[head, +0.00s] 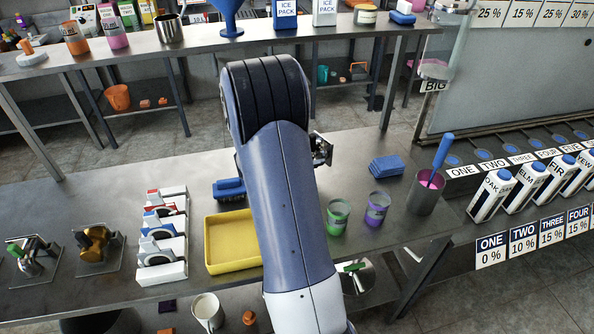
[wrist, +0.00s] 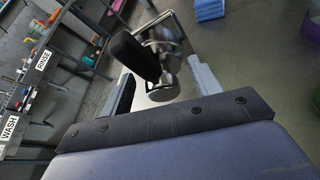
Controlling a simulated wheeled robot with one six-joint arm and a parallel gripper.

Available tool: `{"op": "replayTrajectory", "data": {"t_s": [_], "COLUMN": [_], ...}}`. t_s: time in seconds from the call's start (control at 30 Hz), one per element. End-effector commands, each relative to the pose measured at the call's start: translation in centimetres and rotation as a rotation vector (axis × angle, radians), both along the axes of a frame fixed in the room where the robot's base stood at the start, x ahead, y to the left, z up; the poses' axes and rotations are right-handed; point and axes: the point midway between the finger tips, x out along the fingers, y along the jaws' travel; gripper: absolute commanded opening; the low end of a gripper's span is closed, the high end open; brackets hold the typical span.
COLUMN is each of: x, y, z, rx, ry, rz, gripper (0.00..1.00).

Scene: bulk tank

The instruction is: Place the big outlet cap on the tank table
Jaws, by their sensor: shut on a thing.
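In the wrist view, my gripper (wrist: 164,88) is shut on a round, shiny metal piece (wrist: 162,93) between its two fingers. It looks like the big outlet cap, but only part of it shows. A black grip-like part and a bright metal plate appear just beyond it; I cannot tell whether they are joined to it. The near steel table (head: 60,195), which I take as the tank table, lies under my arm. Its grey top also shows in the wrist view (wrist: 250,65). In the head view my arm hides most of the gripper.
A yellow tray (head: 228,268), green cup (head: 338,215), purple cup (head: 376,210), blue cloths (head: 386,167) and steel beaker (head: 424,196) stand on the near table. Several cartons (head: 492,194) line the right. Bare tabletop lies at back left. The tank (head: 530,80) stands at upper right.

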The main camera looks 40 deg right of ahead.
Motion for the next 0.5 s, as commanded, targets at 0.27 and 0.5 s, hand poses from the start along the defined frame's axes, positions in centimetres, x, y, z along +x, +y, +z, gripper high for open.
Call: {"op": "replayTrajectory", "data": {"t_s": [0.27,0.5], "x": [0.0,0.0], "y": [0.0,0.0], "z": [-3.0,-5.8], "rx": [-0.002,-0.002], "ry": [0.001,0.001], "rz": [0.001,0.000], "gripper": [0.26,0.26]}}
